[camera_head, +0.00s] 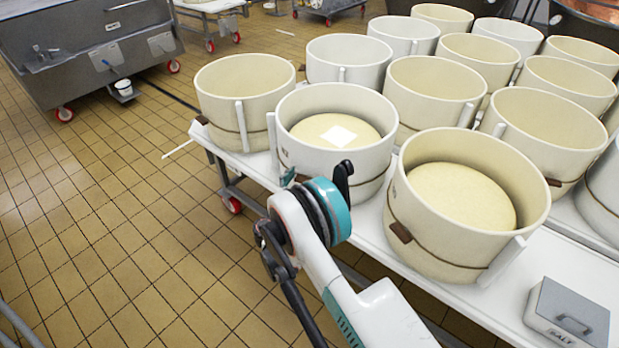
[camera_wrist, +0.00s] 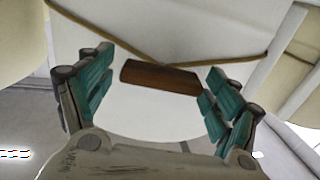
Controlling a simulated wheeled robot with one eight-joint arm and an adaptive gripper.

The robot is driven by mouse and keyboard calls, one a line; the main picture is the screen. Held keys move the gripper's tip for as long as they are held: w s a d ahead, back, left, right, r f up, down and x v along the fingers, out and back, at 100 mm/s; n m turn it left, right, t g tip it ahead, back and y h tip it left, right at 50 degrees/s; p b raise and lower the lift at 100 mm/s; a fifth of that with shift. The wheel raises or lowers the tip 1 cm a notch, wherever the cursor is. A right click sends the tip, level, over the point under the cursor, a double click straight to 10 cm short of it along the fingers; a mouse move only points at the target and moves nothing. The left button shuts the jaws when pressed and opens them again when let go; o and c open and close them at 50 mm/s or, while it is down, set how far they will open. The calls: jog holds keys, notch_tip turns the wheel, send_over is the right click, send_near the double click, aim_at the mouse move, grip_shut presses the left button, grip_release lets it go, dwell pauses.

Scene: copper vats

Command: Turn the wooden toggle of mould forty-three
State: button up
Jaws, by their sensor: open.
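A brown wooden toggle (camera_wrist: 160,77) lies on a cord against the white wall of a mould (camera_wrist: 150,30) in the wrist view. It is slightly tilted, its right end lower. My gripper (camera_wrist: 161,84) is open, with one teal-padded finger on each side of the toggle. The right finger appears very close to the toggle's right end; I cannot tell whether they touch. A gap shows at the left end. In the head view, my arm reaches the front of a mould (camera_head: 378,157) holding a cheese with a white square on it. The toggle is hidden there, and no mould number is readable.
Several similar moulds crowd the white table (camera_head: 371,229). A neighbouring mould (camera_head: 440,248) with a cheese and its own brown toggle (camera_head: 400,232) stands close on the right. A grey salt box (camera_head: 567,312) sits at the front right. The tiled floor at left is open.

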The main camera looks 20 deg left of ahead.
jog(key=shift+c, duration=0.4)
jog(key=c, duration=1)
jog(key=m, duration=0.4)
jog(key=shift+d+m, duration=0.15)
jog(key=shift+m, duration=0.15)
jog(key=o, duration=1.1)
